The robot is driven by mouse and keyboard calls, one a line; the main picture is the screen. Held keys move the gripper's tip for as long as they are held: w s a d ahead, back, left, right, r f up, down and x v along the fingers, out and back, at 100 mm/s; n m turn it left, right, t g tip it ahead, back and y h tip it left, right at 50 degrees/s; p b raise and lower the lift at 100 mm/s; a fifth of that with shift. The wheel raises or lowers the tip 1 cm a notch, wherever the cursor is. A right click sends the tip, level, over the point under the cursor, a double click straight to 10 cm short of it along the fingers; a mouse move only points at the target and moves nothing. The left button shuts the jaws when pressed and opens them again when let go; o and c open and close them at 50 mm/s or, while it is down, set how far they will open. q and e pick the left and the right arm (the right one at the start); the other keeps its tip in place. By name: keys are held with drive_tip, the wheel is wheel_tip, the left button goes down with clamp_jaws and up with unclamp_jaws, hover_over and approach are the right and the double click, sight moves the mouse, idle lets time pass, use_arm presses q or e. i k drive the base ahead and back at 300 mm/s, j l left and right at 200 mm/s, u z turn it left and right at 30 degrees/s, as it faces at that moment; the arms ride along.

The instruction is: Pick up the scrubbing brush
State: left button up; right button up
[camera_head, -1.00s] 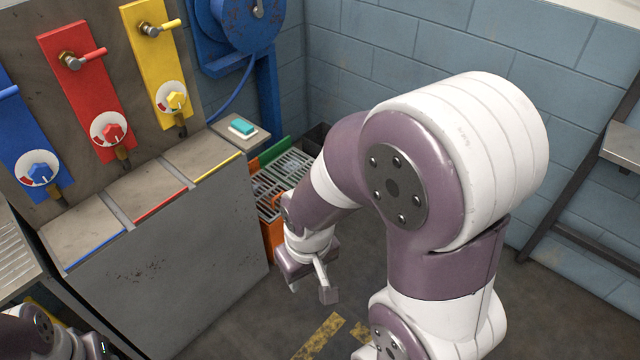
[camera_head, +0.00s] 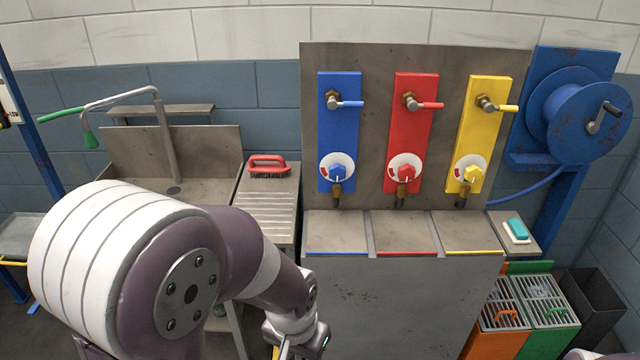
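The scrubbing brush (camera_head: 268,163) has a red handle and dark bristles. It rests bristles down on the ribbed metal drainboard (camera_head: 266,205) beside the sink, near the wall. My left arm fills the lower left foreground. My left gripper (camera_head: 292,346) is at the bottom edge, below and in front of the drainboard, well apart from the brush. Its fingers are mostly cut off, so its opening cannot be judged. My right gripper is out of view; only a sliver of my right arm shows at the lower right corner.
The sink (camera_head: 172,165) with a tall tap lies left of the brush. A grey cabinet (camera_head: 400,295) stands right of the drainboard, below blue, red and yellow valve panels. A teal sponge (camera_head: 517,229), a blue reel (camera_head: 585,115) and orange and green bins are farther right.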

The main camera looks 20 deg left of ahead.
sight(273, 168)
drive_tip(key=i+j+z, duration=0.35)
drive_tip(key=j, duration=0.55)
drive_tip(key=j+z, duration=0.3)
drive_tip(key=j, duration=0.6)
drive_tip(key=i+j+z, duration=0.1)
drive_tip(key=j+z, duration=0.25)
drive_tip(key=j, duration=0.65)
